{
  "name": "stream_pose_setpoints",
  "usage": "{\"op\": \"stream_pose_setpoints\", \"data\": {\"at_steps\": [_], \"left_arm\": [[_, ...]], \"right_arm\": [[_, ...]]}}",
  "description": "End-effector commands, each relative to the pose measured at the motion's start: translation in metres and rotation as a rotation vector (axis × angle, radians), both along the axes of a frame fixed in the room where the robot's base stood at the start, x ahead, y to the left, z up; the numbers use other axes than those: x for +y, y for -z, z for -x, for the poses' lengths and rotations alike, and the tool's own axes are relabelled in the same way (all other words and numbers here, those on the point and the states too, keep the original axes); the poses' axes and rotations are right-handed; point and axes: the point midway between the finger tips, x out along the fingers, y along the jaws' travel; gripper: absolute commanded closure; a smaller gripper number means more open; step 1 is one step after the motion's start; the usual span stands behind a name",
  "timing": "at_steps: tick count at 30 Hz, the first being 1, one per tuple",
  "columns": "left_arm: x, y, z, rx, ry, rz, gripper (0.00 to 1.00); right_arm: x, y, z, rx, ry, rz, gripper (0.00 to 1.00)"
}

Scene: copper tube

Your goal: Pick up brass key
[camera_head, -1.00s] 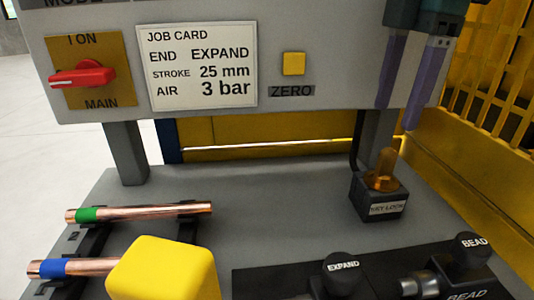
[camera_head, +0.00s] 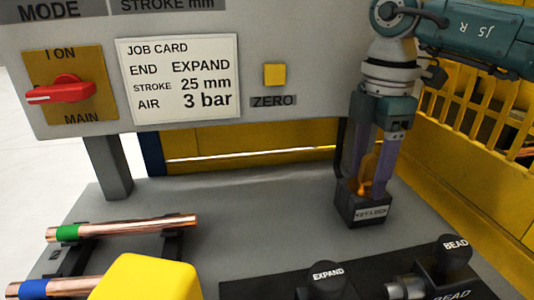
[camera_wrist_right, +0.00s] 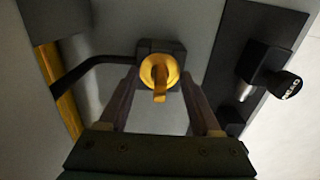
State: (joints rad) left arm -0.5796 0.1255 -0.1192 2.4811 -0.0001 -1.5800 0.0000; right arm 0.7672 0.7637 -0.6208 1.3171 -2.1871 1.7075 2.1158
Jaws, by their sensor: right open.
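The brass key (camera_head: 367,178) stands upright in the dark key lock block (camera_head: 362,212) on the grey bench. My right gripper (camera_head: 371,182) points down over the block, its two purple fingers on either side of the key. In the right wrist view the key (camera_wrist_right: 159,72) lies between the open fingers (camera_wrist_right: 160,82), with a gap on each side. The key's lower part is hidden in the block. My left gripper is not in view.
Copper tubes with a green band (camera_head: 120,229) and a blue band (camera_head: 50,287) rest on black holders at the left. A yellow block (camera_head: 145,278) stands at front. EXPAND (camera_head: 328,278) and BEAD (camera_head: 453,258) knobs are at front right. A yellow guard (camera_head: 480,110) is right of the arm.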

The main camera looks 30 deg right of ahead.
Motion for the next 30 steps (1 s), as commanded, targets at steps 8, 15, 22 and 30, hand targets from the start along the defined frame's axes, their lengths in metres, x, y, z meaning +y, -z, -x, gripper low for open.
{"op": "stream_pose_setpoints", "data": {"at_steps": [8, 15, 22, 30], "left_arm": [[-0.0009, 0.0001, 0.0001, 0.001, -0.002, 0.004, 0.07], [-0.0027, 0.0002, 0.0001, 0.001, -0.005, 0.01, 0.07], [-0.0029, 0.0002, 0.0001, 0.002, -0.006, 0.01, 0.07], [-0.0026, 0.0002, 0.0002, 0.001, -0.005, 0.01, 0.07]], "right_arm": [[0.0001, -0.0004, -0.0001, 0.0, 0.0, 0.0, 0.55], [0.0001, -0.0006, -0.0001, 0.0, 0.0, 0.0, 0.82], [0.0, -0.0007, -0.0001, 0.0, 0.0, 0.0, 1.0], [0.0, -0.001, -0.0004, -0.001, 0.0, -0.001, 1.0]]}}
